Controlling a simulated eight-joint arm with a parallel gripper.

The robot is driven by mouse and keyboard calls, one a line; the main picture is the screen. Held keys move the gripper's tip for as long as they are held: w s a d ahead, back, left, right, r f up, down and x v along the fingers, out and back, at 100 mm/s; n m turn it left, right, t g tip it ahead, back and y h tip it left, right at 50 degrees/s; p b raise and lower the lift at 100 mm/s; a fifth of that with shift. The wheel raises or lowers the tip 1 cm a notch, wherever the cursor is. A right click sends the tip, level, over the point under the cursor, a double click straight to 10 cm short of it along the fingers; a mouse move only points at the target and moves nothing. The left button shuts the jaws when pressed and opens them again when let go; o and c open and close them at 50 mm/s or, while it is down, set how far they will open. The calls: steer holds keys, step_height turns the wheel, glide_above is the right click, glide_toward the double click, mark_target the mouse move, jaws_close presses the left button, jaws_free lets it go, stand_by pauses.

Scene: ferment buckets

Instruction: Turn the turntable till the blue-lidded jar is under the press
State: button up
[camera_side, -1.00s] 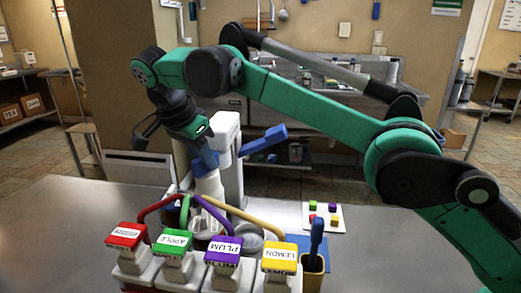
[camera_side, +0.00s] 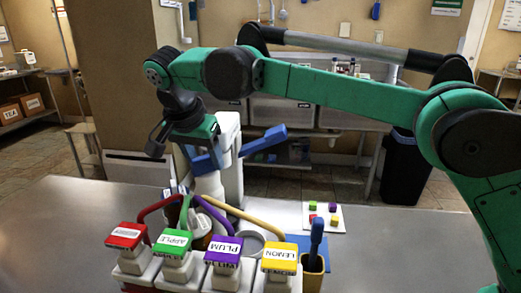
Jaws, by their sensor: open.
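My gripper (camera_side: 185,150) is open, with its dark fingers pointing down left of the white press (camera_side: 230,160). The press has blue lever-like parts, one reaching right (camera_side: 265,142). A white tapered piece (camera_side: 208,186) with blue above it stands below my gripper; I cannot tell whether this blue belongs to the press. The turntable is mostly hidden behind labelled dispensers and coloured tubes. Among the tubes, a brownish item (camera_side: 204,241) and a pale grey ring (camera_side: 250,243) show in part. I cannot clearly make out the blue-lidded jar.
Dispensers with red, green "APPLE" (camera_side: 173,242), purple "PLUM" (camera_side: 224,250) and yellow "LEMON" (camera_side: 279,258) tops fill the front. Right of them stand a holder with a blue-handled tool (camera_side: 316,240) and a white card with coloured blocks (camera_side: 343,217). The steel table right of these is clear.

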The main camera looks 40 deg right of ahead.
steer(key=n, duration=0.2)
steer(key=n+t+y, duration=0.1)
steer(key=n, duration=0.2)
steer(key=shift+d+y, duration=0.1)
steer(key=shift+y, duration=0.2)
steer(key=n+y, duration=0.1)
steer(key=n, duration=0.1)
steer(key=n+y, duration=0.1)
steer(key=n, duration=0.2)
steer(key=shift+d+t, duration=0.1)
steer(key=shift+t, duration=0.3)
steer(key=shift+n, duration=0.4)
steer(key=v, duration=0.5)
steer(key=s+d+f+t, duration=0.2)
steer(key=s+d+f, duration=0.7)
steer(key=s+d, duration=0.4)
steer(key=shift+s+d+f, duration=0.2)
steer(key=shift+s+d, duration=0.2)
steer(key=shift+d, duration=0.1)
steer(key=shift+r, duration=0.1)
